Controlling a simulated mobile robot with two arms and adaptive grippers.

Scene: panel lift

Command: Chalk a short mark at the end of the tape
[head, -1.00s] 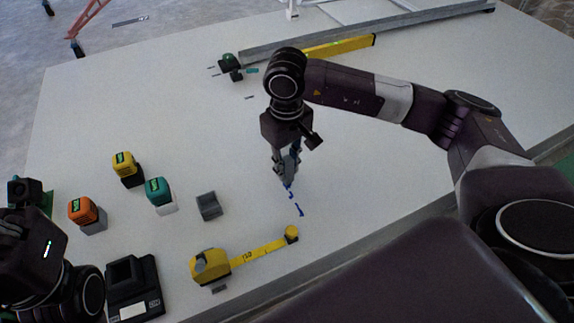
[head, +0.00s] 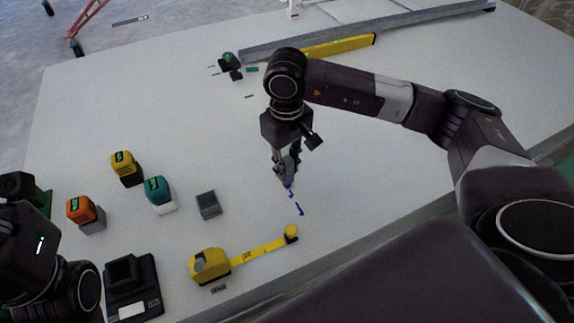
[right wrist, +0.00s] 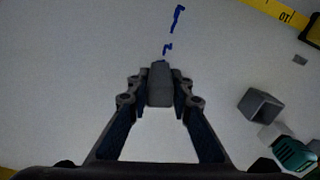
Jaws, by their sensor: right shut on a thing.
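A yellow tape measure (head: 209,266) sits on the white panel near its front edge. Its yellow tape (head: 258,251) is pulled out to the right and ends at a round yellow piece (head: 291,232). Short blue marks (head: 299,209) lie on the panel beyond the tape end; they also show in the right wrist view (right wrist: 177,16). My right gripper (head: 287,176) is shut on a grey block-like chalk (right wrist: 160,84), its tip at or just above the panel by the farther mark; contact is unclear. My left arm shows at lower left, its gripper out of view.
Yellow (head: 123,163), teal (head: 157,190) and orange (head: 82,210) topped blocks and a small grey box (head: 208,204) stand left of my right gripper. A dark device (head: 131,286) is at the front left. A yellow level (head: 340,46) lies at the back.

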